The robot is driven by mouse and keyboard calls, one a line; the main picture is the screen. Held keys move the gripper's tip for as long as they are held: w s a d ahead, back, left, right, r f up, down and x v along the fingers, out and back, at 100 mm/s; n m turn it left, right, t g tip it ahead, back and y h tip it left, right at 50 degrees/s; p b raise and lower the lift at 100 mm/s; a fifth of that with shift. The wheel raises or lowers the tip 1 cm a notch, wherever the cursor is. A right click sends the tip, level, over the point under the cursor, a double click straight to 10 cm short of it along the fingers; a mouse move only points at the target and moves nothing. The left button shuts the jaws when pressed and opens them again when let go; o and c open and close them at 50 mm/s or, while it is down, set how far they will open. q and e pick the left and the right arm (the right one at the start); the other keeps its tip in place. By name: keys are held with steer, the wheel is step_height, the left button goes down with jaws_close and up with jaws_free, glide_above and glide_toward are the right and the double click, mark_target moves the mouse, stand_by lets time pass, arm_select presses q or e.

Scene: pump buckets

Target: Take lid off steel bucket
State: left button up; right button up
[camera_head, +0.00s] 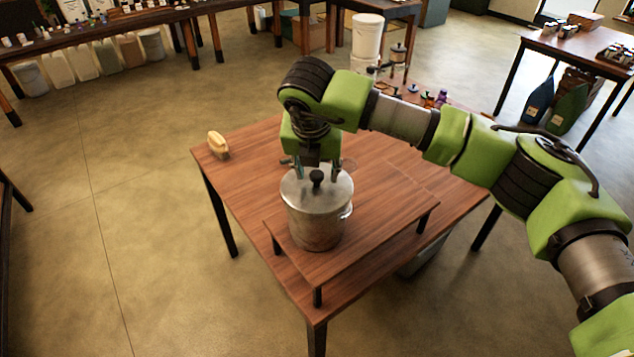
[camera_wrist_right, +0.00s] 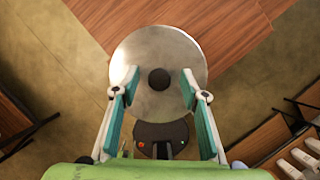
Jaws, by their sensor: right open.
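The steel bucket (camera_head: 316,225) stands upright on a low wooden stand on the table. Its round steel lid (camera_head: 300,188) lies on top, with a black knob (camera_head: 317,178) at the centre. The lid (camera_wrist_right: 150,48) and knob (camera_wrist_right: 159,79) also show in the right wrist view. My right gripper (camera_head: 316,172) points down just above the lid, close to the knob. In the right wrist view its two teal fingers (camera_wrist_right: 159,80) are open, one on each side of the knob, with a gap to it. My left gripper is not in view.
The low stand (camera_head: 375,227) sits on the wooden table (camera_head: 237,187). A yellow-handled brush (camera_head: 218,146) lies at the table's far left corner. Several small items and a white bucket (camera_head: 367,36) are behind my right arm.

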steer(key=shift+s, duration=0.1)
steer(key=shift+c, duration=1)
jaws_close()
steer(key=shift+r+b, duration=0.35)
steer(key=shift+r, duration=0.3)
steer(key=s+a+r+b, duration=0.2)
steer(key=s+a+r, duration=0.1)
steer(key=s+r, duration=0.3)
steer(key=s+a+r+b, duration=0.2)
steer(key=s+a+r, duration=0.2)
steer(key=r, duration=0.7)
steer(key=shift+s+a+r, duration=0.15)
steer(key=shift+s+a, duration=0.1)
steer(key=shift+s, duration=0.65)
